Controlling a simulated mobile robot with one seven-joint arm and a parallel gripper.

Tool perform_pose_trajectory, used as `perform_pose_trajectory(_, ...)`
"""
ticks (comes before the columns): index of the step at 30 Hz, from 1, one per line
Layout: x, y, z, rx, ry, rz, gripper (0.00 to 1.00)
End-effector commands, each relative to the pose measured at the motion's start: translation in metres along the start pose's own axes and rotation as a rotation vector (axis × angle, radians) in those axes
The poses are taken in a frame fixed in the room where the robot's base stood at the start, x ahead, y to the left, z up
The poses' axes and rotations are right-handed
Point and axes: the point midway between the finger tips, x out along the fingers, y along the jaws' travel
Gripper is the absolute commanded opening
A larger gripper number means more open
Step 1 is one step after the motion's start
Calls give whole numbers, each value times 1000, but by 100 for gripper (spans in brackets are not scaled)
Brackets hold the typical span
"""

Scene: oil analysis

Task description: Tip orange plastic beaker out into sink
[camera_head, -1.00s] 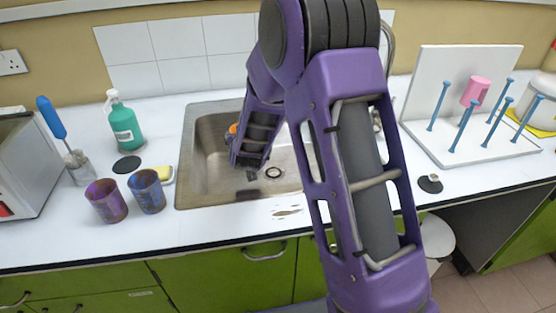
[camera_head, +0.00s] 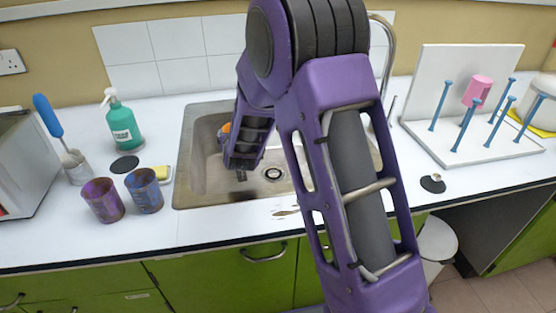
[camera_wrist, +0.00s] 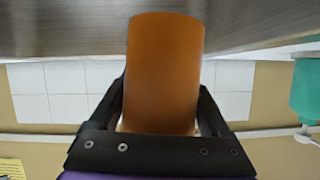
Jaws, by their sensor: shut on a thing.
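The orange plastic beaker (camera_wrist: 165,60) is held between the two dark fingers of my gripper (camera_wrist: 162,98). In the wrist view the surroundings appear upside down, and one end of the beaker points toward the sink's metal. Its mouth and contents cannot be seen. In the head view only a small orange patch of the beaker (camera_head: 226,128) shows beside my wrist, over the left part of the sink. The steel sink (camera_head: 195,180) is set in the white counter. My arm covers much of its middle and right side. No liquid is visible in the basin.
A purple cup (camera_head: 102,201) and a blue cup (camera_head: 145,190) stand left of the sink, near a yellow sponge (camera_head: 162,172). A green soap bottle (camera_head: 123,128) stands behind them. The tap (camera_head: 388,50) is partly behind my arm. A drying rack (camera_head: 470,150) stands at right.

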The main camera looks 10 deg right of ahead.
Motion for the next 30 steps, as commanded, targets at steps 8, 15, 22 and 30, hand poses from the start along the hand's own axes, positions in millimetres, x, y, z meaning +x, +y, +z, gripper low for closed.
perform_pose_trajectory(8,0,14,-2,145,2,-56,15)
perform_pose_trajectory(15,-2,23,-4,264,-2,-106,15)
perform_pose_trajectory(22,0,36,-1,397,-1,-159,15)
perform_pose_trajectory(30,-1,49,-2,580,-3,-237,15)
